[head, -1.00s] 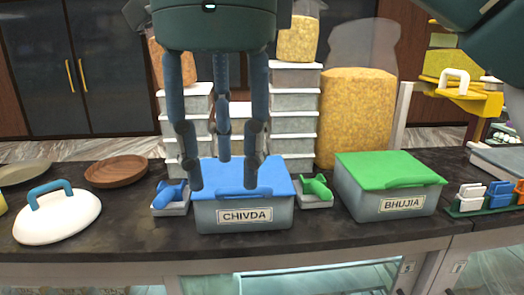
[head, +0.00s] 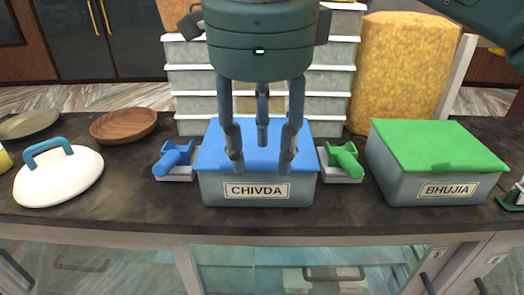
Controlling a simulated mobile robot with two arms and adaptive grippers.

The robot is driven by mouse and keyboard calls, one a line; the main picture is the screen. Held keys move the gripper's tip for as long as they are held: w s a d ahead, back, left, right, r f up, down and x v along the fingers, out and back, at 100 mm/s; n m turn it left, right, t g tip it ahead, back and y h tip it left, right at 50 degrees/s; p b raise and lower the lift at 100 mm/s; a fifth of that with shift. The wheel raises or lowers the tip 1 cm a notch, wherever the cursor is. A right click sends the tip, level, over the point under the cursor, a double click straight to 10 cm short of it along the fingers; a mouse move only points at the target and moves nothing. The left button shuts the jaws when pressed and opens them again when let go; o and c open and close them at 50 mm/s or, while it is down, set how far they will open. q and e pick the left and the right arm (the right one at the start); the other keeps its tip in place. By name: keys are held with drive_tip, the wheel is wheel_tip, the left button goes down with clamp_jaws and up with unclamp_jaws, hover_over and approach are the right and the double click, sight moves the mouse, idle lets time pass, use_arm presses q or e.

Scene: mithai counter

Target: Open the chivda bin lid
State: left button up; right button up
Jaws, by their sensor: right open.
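The chivda bin (head: 300,190) is a grey box with a CHIVDA label and a flat blue lid (head: 212,152), which lies closed on it. It stands at the middle of the counter in the head view. My right gripper (head: 262,160) points down over the blue lid with its fingers spread open and nothing between them. Its fingertips appear at or just above the lid's front half; I cannot tell if they touch it. The fingers hide part of the lid. My left gripper is not in view.
A blue scoop (head: 173,157) and a green scoop (head: 345,158) flank the bin. The green-lidded bhujia bin (head: 437,146) stands right. A white lid with blue handle (head: 60,178) and wooden plate (head: 124,125) lie left. Stacked boxes (head: 193,78) stand behind. A dark counter strip (head: 140,215) is clear in front.

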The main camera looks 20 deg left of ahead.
drive_tip(key=shift+f, duration=0.85)
drive_tip(key=shift+a, duration=0.1)
drive_tip(key=shift+c, duration=0.5)
clamp_jaws()
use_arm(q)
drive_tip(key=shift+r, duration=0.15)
